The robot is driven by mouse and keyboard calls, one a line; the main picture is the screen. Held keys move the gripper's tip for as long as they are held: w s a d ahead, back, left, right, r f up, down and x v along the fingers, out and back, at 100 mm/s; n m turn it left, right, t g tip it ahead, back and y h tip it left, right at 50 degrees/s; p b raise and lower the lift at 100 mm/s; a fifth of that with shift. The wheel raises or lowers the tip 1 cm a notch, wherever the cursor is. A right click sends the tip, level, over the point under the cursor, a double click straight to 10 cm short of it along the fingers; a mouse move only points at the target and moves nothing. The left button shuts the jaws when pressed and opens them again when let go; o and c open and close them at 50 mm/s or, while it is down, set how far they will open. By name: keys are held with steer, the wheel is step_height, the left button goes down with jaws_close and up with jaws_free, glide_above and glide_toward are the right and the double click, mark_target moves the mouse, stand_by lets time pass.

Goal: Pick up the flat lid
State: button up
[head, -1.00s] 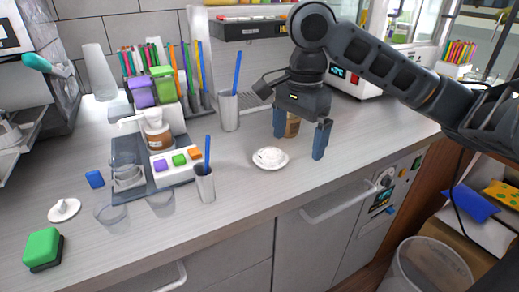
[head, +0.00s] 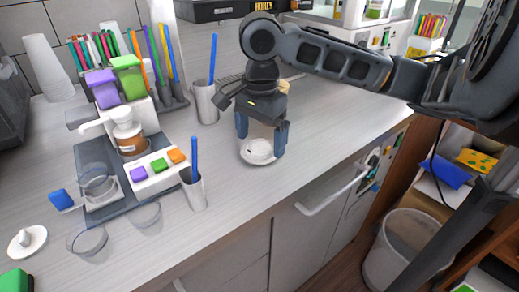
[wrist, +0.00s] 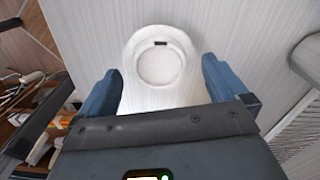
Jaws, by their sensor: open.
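The flat lid (head: 258,152) is a small white disc lying on the grey counter. In the wrist view the lid (wrist: 160,60) shows a round rim, a ring and a small dark slot, beyond and partly between the fingers. My gripper (head: 261,134) points down over the lid, its blue fingers spread to either side. In the wrist view my gripper (wrist: 160,75) is open, and its fingers are not closed on the lid. I cannot tell the exact height of the fingertips above the counter. A pale area nearer the palm is unclear.
A cup with a blue straw (head: 194,190) stands left of the lid, and another straw cup (head: 206,102) behind it. A dispenser tray (head: 102,208) and a knobbed white lid (head: 27,242) are farther left. The counter's front edge (head: 270,217) is close. Bare counter (head: 325,120) lies right.

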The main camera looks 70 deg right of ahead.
steer(key=shift+f, duration=0.9)
steer(key=c, duration=0.7)
steer(key=shift+r, duration=0.15)
steer(key=shift+c, duration=0.2)
